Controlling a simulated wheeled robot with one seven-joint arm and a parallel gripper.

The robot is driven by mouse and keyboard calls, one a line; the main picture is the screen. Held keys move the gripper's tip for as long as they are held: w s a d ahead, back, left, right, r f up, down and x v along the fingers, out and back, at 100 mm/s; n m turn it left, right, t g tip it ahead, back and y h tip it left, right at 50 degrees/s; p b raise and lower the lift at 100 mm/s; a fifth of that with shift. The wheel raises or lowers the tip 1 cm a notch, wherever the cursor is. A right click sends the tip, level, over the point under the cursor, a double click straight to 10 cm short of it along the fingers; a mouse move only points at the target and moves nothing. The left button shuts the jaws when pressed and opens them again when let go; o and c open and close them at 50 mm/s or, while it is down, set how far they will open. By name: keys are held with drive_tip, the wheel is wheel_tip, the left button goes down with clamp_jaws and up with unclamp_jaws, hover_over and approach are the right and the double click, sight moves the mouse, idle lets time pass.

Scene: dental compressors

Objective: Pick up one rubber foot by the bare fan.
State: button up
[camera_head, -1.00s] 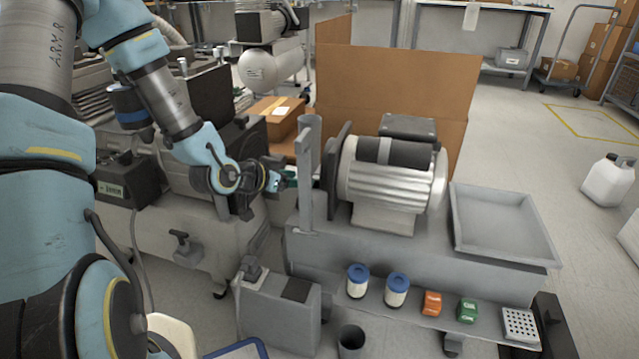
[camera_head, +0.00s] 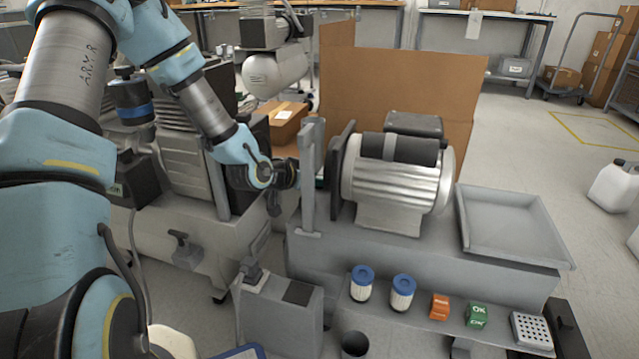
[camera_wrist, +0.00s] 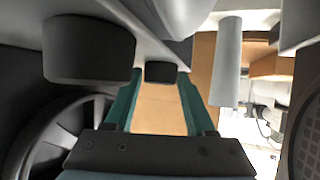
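In the wrist view, a black round rubber foot (camera_wrist: 88,50) hangs large under a grey surface at the upper left. A second, smaller-looking rubber foot (camera_wrist: 160,72) shows farther off, between the tips of my gripper's green fingers (camera_wrist: 160,88). The fingers are apart; I cannot tell whether they touch this foot. A black spoked fan (camera_wrist: 60,140) is at the lower left. In the head view, my gripper (camera_head: 319,180) is mostly hidden behind a grey post, with a bit of green showing left of the motor's dark end disc (camera_head: 341,175). The feet are not visible there.
The grey post (camera_head: 308,185) stands close to my gripper. The silver motor (camera_head: 395,185) sits on a grey bench with an empty tray (camera_head: 515,235) at right. Blue-capped filters (camera_head: 362,283) and orange and green blocks line the lower shelf. A cardboard screen (camera_head: 400,90) stands behind.

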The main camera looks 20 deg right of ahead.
clamp_jaws()
idle(0.3)
